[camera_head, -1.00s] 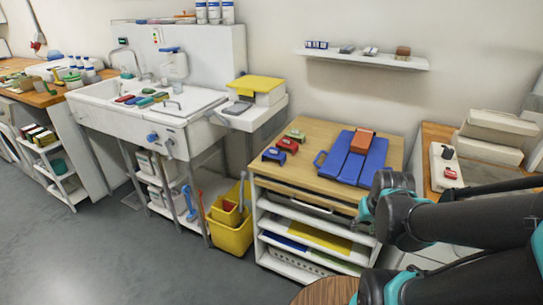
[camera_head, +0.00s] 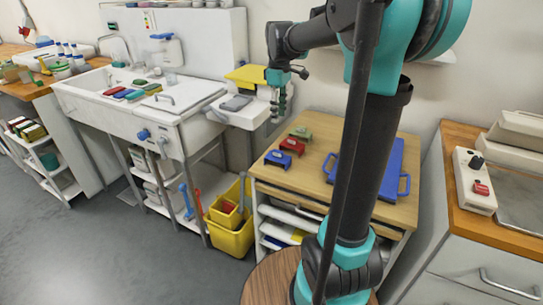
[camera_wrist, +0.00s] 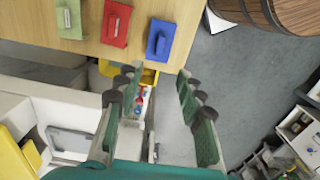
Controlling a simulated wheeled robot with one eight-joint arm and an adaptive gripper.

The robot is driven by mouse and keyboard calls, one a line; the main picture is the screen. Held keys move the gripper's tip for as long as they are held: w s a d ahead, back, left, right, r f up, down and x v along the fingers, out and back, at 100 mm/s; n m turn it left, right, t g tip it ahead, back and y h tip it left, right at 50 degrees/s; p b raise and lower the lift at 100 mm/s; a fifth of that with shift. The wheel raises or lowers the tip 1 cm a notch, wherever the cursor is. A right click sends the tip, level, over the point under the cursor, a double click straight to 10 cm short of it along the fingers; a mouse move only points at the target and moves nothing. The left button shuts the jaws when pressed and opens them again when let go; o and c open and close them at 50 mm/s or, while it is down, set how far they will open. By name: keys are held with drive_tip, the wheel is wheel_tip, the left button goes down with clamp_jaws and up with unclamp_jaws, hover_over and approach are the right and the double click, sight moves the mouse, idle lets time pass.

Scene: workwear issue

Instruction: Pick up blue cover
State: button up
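The blue cover (camera_head: 277,158), a small flat blue piece with a raised grip, lies at the front left corner of the wooden cart top (camera_head: 318,128). It also shows in the wrist view (camera_wrist: 160,40), near the board's edge. My gripper (camera_head: 279,112) points down, above and behind the cover, near the sink-side shelf. In the wrist view its two green fingers (camera_wrist: 158,75) are spread wide with nothing between them. The cover lies beyond the fingertips, apart from them.
A red cover (camera_head: 292,146) and a green one (camera_head: 300,133) lie close behind the blue cover. A large blue board (camera_head: 393,170) with handles is partly hidden by my arm. A yellow bucket (camera_head: 230,235) stands left of the cart, on the floor.

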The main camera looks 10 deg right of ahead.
sight(278, 151)
wheel_tip(278, 151, down, 15)
drive_tip(key=shift+r, duration=0.15)
idle(0.4)
drive_tip(key=c, duration=0.9)
